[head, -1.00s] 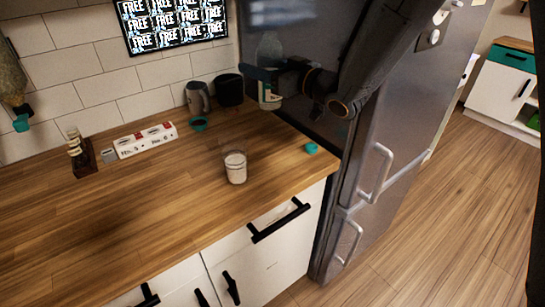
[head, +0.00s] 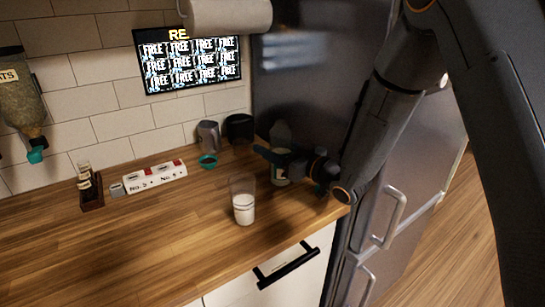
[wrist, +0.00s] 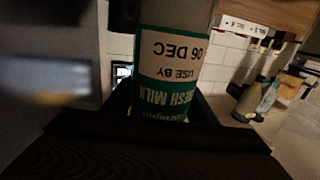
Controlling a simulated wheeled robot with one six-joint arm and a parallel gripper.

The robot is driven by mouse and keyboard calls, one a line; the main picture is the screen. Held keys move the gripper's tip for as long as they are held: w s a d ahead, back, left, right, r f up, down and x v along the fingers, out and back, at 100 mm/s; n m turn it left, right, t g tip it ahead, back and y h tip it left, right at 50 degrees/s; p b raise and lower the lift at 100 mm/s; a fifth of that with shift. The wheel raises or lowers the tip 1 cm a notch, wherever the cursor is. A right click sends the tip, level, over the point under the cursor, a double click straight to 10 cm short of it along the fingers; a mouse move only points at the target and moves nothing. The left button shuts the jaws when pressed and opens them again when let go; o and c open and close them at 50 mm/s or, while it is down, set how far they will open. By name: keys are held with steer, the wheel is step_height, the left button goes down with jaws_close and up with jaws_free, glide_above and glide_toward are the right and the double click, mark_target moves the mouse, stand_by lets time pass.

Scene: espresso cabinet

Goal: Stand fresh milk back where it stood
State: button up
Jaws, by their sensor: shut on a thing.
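The fresh milk bottle (head: 281,134) is upright at the right back of the counter, beside the fridge. My gripper (head: 283,160) is shut around its body. In the wrist view the bottle's label (wrist: 172,60) reads "fresh milk, use by 06 Dec" upside down between my gripper's fingers (wrist: 165,115). The bottle's base is low, at about counter level. I cannot tell whether it touches the wood.
A glass of milk (head: 243,207) stands to the left front of the bottle. A teal ring (head: 208,161), a grey cup (head: 208,136), a dark canister (head: 239,128) and a white numbered strip (head: 155,177) are further left. The fridge (head: 310,85) is close on the right.

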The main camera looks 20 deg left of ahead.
steer(key=shift+f+p, duration=0.35)
steer(key=shift+f, duration=1.35)
steer(key=shift+f, duration=0.2)
steer(key=o, duration=1.4)
steer(key=shift+o, duration=0.2)
steer(key=b+v, duration=0.3)
steer(key=v, duration=0.9)
steer(key=shift+r, duration=0.25)
